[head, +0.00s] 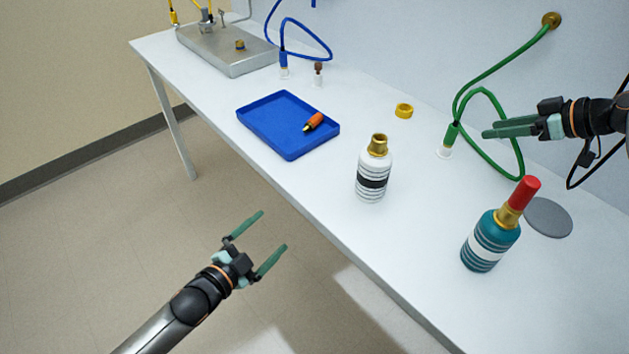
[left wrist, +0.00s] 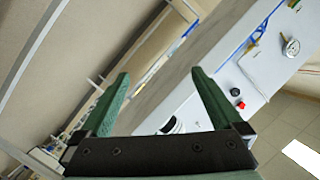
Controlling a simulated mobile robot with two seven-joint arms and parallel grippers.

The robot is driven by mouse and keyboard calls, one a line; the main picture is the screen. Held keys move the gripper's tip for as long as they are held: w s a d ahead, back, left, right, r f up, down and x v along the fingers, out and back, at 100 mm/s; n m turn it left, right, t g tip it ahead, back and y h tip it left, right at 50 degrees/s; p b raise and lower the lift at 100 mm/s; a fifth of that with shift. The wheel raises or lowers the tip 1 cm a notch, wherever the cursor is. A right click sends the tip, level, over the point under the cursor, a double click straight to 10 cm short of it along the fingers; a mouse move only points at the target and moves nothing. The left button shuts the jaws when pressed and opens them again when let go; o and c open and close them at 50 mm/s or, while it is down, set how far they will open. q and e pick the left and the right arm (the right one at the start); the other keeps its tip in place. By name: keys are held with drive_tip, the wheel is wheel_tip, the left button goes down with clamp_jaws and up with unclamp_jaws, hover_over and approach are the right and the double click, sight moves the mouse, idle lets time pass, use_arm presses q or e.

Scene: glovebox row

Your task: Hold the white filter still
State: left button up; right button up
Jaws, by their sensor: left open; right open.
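The white filter (head: 372,178), a ribbed white bottle shape with a black band and a brass neck, stands upright on the white bench near its front edge. Its neck is uncapped in the head view. My left gripper (head: 273,230) is open and empty, in front of the bench over the floor, left of the filter and apart from it. In the left wrist view its two green fingers (left wrist: 160,75) stand wide apart with nothing between them. My right gripper (head: 490,132) is open, above the back right of the bench near a green hose, away from the filter.
A teal filter (head: 487,243) with a red top stands to the right. A yellow ring (head: 404,111) lies behind the white filter. A blue tray (head: 262,131) holding an orange item (head: 314,122) is at left. A green hose (head: 499,65) hangs at the back; a grey disc (head: 548,217) lies right.

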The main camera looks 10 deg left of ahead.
use_arm(q)
drive_tip(key=w+a+r+m+t+h, duration=0.1)
drive_tip(key=w+a+r+m+h, duration=0.1)
drive_tip(key=w+r+m, duration=0.3)
drive_tip(key=w+a+r+m+h, duration=0.2)
drive_tip(key=w+r+m+h, duration=0.1)
drive_tip(key=r+m, duration=0.4)
drive_tip(key=m+g+h, duration=0.5)
drive_tip(key=m+g, duration=0.1)
drive_tip(key=m, duration=1.4)
approach(374, 172)
drive_tip(key=w+a+f, duration=0.1)
drive_tip(key=a, duration=0.1)
drive_tip(key=w+a+f, duration=0.1)
drive_tip(key=w+a, duration=0.1)
drive_tip(key=shift+w+a+f, duration=0.1)
drive_tip(key=shift+w+f, duration=0.15)
drive_tip(key=shift+w, duration=0.1)
drive_tip(key=m, duration=0.1)
drive_tip(key=d+m+g, duration=0.1)
drive_tip(key=m, duration=0.1)
drive_tip(key=shift+s+d+f+m+g+h, duration=0.25)
drive_tip(key=shift+s+m+g+h, duration=0.05)
drive_tip(key=shift+d, duration=0.15)
drive_tip(key=x, duration=1.2)
drive_tip(key=shift+d, duration=0.2)
drive_tip(key=c, duration=1.5)
